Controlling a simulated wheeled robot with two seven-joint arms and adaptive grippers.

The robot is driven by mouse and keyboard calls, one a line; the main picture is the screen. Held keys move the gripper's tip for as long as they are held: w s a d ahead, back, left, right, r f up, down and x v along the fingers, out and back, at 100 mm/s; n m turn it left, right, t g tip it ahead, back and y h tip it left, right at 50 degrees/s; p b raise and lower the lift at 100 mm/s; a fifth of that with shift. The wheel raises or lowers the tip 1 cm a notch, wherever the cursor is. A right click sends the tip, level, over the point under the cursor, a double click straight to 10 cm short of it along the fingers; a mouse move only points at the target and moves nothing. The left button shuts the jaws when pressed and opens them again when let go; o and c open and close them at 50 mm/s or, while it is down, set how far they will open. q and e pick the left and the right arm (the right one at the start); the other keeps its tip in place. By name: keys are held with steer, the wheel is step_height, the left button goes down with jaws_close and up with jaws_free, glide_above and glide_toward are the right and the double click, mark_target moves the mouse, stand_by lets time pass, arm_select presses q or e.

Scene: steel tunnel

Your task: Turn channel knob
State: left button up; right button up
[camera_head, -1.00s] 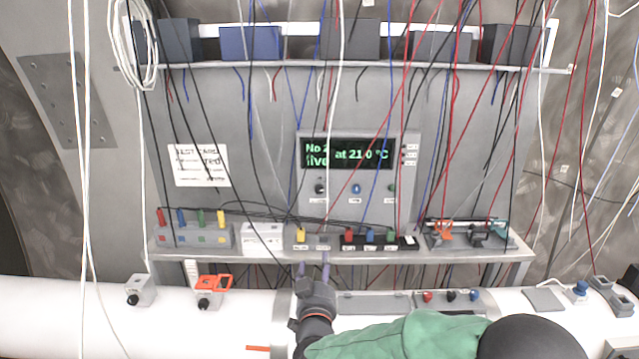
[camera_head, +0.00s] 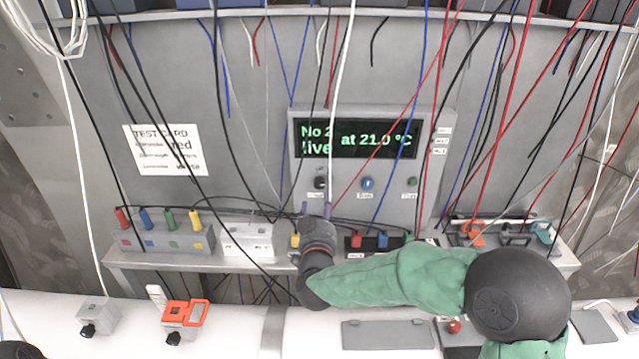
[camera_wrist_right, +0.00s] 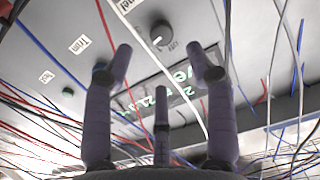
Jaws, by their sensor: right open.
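The black channel knob (camera_head: 320,183) is at the lower left of the grey display panel (camera_head: 437,180), below the green-lettered screen (camera_head: 360,140). My right gripper (camera_head: 316,209) is just below the knob and in front of the panel. In the right wrist view, the knob (camera_wrist_right: 160,33) has a white pointer mark and lies beyond the open fingertips (camera_wrist_right: 161,62), roughly centred between them. The fingers are apart and empty, not touching the knob. My left gripper is not in view.
A blue knob (camera_head: 367,184) and a green one (camera_head: 412,182) sit right of the black knob. Red, blue, black and white cables hang across the panel. A white cable (camera_wrist_right: 180,85) crosses near the fingers. A shelf (camera_head: 150,260) with socket blocks lies below.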

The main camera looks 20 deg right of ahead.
mark_target(319, 187)
steer(key=x, duration=0.9)
steer(key=shift+p, duration=0.4)
steer(key=shift+s, duration=0.1)
steer(key=c, duration=1.1)
